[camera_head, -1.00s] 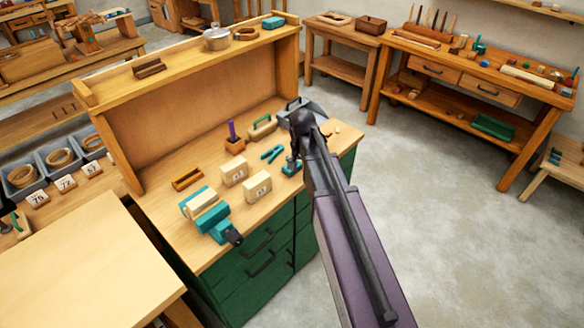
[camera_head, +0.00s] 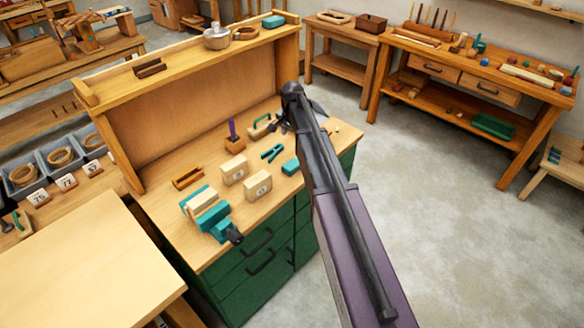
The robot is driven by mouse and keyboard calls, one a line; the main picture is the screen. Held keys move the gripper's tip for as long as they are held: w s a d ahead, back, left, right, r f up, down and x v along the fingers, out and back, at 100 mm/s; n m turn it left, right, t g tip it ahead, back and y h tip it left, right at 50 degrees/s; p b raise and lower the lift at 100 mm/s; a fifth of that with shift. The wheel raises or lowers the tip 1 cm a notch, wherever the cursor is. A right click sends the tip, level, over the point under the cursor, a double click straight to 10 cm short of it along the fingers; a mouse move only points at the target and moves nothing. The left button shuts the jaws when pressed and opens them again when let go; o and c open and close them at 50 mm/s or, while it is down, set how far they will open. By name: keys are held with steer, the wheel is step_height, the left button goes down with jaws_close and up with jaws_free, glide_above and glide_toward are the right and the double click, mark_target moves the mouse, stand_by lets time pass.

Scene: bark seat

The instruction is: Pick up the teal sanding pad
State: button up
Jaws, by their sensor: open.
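A small teal block (camera_head: 290,167), which looks like the sanding pad, lies on the bench top (camera_head: 317,152) near its right front edge. Another teal block (camera_head: 273,22) sits on the top shelf, and I cannot tell for certain which one is the pad. My gripper (camera_head: 279,127) is open and appears empty. It is above the back right of the bench, beyond the nearer teal block and apart from it. My arm hides part of the bench's right end.
Close to the nearer block are a teal plier-like tool (camera_head: 272,153) and two pale numbered blocks (camera_head: 258,185). A wooden holder with a purple handle (camera_head: 234,144) and a green-handled tool (camera_head: 261,127) stand behind. A teal vise (camera_head: 208,212) is at front left. The shelf back panel (camera_head: 190,123) rises behind.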

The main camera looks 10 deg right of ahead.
mark_target(292, 164)
steer(key=shift+f+b, duration=4.25)
steer(key=shift+f, duration=0.05)
steer(key=shift+f, duration=0.1)
steer(key=shift+s+f+b, duration=0.1)
steer(key=shift+f+b, duration=2.4)
steer(key=shift+b, duration=0.1)
steer(key=c, duration=1.2)
steer(key=shift+r, duration=0.15)
